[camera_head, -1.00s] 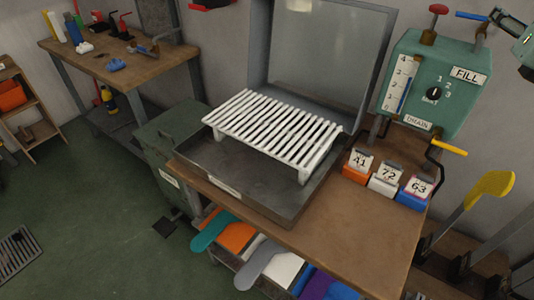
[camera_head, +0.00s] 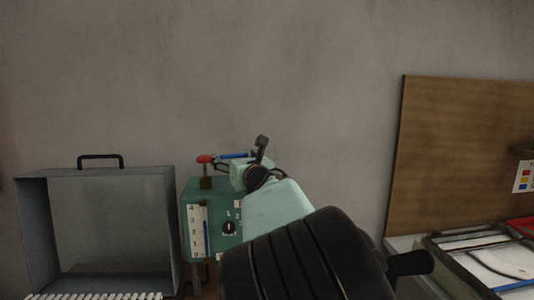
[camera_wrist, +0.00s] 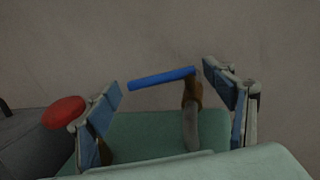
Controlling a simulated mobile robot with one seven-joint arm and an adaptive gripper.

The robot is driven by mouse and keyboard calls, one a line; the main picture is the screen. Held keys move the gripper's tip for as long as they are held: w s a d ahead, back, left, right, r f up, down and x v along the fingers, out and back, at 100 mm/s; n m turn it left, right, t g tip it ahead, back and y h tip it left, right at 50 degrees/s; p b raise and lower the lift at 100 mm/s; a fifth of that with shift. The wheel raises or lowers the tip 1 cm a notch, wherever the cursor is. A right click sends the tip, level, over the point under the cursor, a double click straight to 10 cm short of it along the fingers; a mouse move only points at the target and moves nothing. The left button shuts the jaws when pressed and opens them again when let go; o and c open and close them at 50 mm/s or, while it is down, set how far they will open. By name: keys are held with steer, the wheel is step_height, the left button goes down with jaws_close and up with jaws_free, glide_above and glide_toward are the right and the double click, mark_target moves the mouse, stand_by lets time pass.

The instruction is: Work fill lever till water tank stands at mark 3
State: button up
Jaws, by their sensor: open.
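The green water tank (camera_head: 228,190) stands against the wall, partly hidden by my arm in the head view. Its white gauge (camera_head: 197,236) has a blue strip beside the numbers; the exact level is too small to read surely. The fill lever, a blue handle (camera_wrist: 160,78) on a brown pivot, points left and is nearly level in the wrist view. It also shows in the head view (camera_head: 234,155). My gripper (camera_wrist: 163,78) is open, with one blue-padded finger on each side of the lever. I cannot tell whether either finger touches it.
A red knob (camera_wrist: 64,112) on a post stands left of the lever, close to my left finger. A grey hooded box with a black handle (camera_head: 100,158) is to the left. A wooden board (camera_head: 460,165) stands at the right. The wall is behind.

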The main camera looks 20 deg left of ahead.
steer(key=shift+x, duration=1.05)
steer(key=shift+d, duration=0.1)
steer(key=c, duration=1.4)
steer(key=shift+f+h+b, duration=0.2)
steer(key=shift+h+b, duration=0.1)
steer(key=shift+b, duration=0.75)
steer(key=shift+c, duration=0.2)
steer(key=shift+m+t+b, duration=0.3)
steer(key=shift+b, duration=0.25)
steer(key=m+t+h+b, duration=0.1)
steer(key=b, duration=0.2)
steer(key=shift+w+a, duration=0.15)
steer(key=shift+a, duration=0.05)
steer(key=m+h+b, duration=0.1)
steer(key=b, duration=0.2)
steer(key=shift+w+a+t+h, duration=0.1)
steer(key=shift+w+t+h, duration=0.05)
steer(key=shift+t+h, duration=0.25)
steer(key=shift+w+r+m+h, duration=0.1)
steer(key=shift+r+m+h, duration=0.2)
steer(key=shift+h, duration=0.1)
